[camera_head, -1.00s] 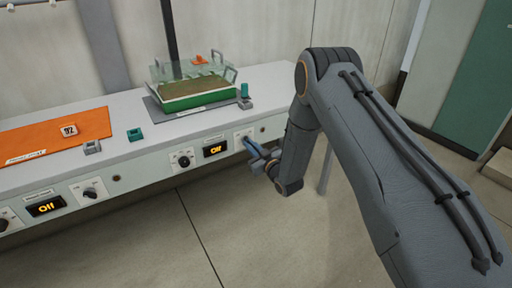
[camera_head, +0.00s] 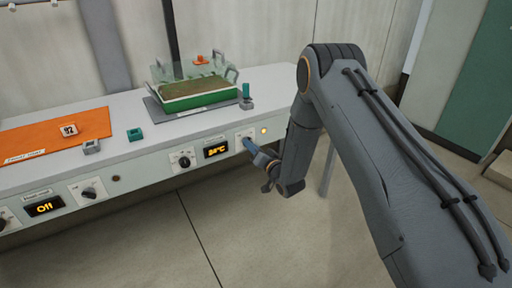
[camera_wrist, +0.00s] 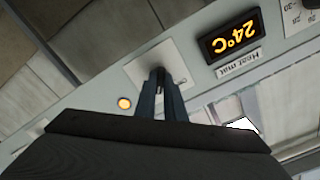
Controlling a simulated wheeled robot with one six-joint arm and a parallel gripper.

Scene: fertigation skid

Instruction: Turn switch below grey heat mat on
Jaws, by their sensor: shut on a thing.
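The grey heat mat (camera_head: 187,111) lies on the bench with a green tray (camera_head: 195,91) under a clear cover on it. Below it on the front panel, a display (camera_head: 215,150) is lit with an orange temperature, which reads 24°C in the wrist view (camera_wrist: 231,36). The switch plate (camera_wrist: 177,63) is right of the display in the head view. My gripper (camera_head: 248,146) is at this plate; in the wrist view its fingers (camera_wrist: 161,82) are closed on the switch knob, which they mostly hide. A round lamp (camera_head: 264,131) beside the switch glows orange; it also shows in the wrist view (camera_wrist: 124,103).
A dial (camera_head: 184,160) sits left of the display. An orange mat (camera_head: 50,136) lies farther left, with a second display (camera_head: 45,207) reading Off and another switch (camera_head: 89,192) below it. The floor before the bench is clear.

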